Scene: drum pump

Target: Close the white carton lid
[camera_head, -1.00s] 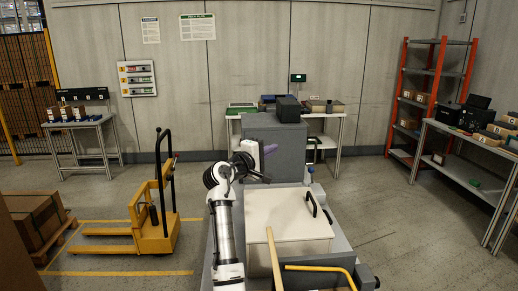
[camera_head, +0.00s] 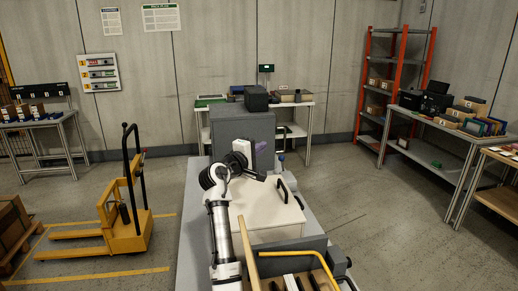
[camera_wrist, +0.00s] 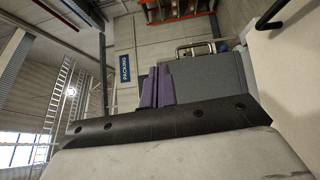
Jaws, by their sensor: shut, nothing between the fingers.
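My gripper (camera_wrist: 157,88) shows in the wrist view as two purple fingers lying close together, shut and empty. In the head view, my gripper (camera_head: 262,148) is partly hidden behind my wrist, held up near the middle of the picture. It is apart from the tables and shelves. I cannot make out a white carton with a lid for certain in either view, so its state cannot be told.
A yellow pallet truck (camera_head: 125,215) stands on the left. A table (camera_head: 305,105) stands at the back wall. An orange shelf rack (camera_head: 390,85) and a loaded table (camera_head: 440,150) stand on the right, with a wooden-topped bench (camera_head: 505,158) nearer. Floor before them is clear.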

